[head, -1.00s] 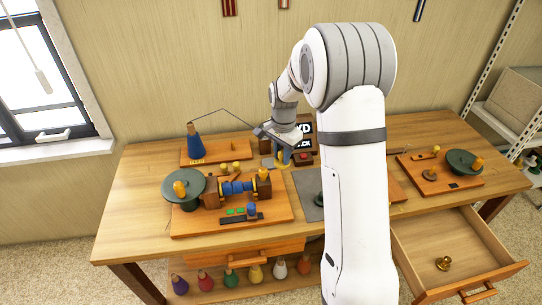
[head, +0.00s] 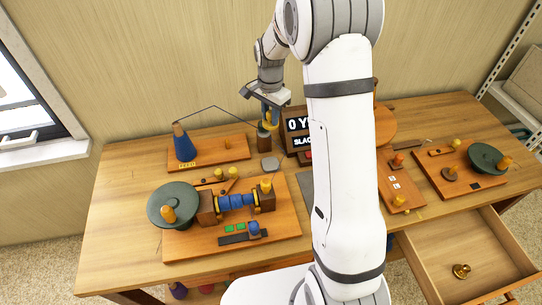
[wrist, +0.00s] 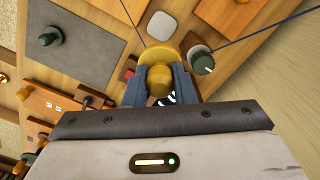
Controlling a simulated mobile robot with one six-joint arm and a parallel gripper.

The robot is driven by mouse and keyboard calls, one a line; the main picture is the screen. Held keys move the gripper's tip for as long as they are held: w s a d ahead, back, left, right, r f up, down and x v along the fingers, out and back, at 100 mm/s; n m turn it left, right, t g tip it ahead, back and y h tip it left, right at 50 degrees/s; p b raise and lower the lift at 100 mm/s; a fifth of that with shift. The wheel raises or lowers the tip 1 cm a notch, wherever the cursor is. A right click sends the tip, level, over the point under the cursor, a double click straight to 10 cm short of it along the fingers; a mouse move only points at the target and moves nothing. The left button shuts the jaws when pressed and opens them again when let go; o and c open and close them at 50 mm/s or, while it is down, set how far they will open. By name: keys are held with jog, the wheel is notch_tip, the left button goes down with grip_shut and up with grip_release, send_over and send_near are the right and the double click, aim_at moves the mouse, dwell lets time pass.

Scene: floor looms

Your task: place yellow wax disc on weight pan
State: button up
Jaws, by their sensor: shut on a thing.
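My gripper (head: 269,118) is shut on the yellow wax disc, which shows between the two fingers in the wrist view (wrist: 160,50). The fingers close on its rounded knob, and the wider disc sticks out beyond them. In the head view the yellow wax disc (head: 270,116) is partly hidden by the fingers, above the back of the table. A brown post with a dark top (head: 264,140) stands just below and left of it. In the wrist view the dark green top (wrist: 203,62) lies right of the disc. I cannot tell for certain which part is the weight pan.
A small grey pad (head: 270,164) lies in front of the post. A display (head: 298,132) stands close on the right. A blue thread cone (head: 184,144) stands at left, with thread running overhead. A winder board (head: 278,222) sits in front. An open drawer (head: 486,245) is at right.

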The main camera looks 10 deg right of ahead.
jog(key=shift+w, duration=0.35)
jog(key=shift+w+f+b, duration=0.2)
jog(key=shift+f+b, duration=0.25)
jog(key=shift+f, duration=0.15)
jog(key=shift+s+f+b, duration=0.3)
jog(key=shift+f+b, duration=0.05)
jog(key=shift+b, duration=0.2)
notch_tip(320, 180, down, 18)
jog(key=b, duration=0.7)
jog(key=shift+w, duration=0.1)
jog(key=shift+f, duration=0.1)
jog(key=o, duration=0.5)
jog(key=shift+f, duration=0.15)
jog(key=o, duration=0.5)
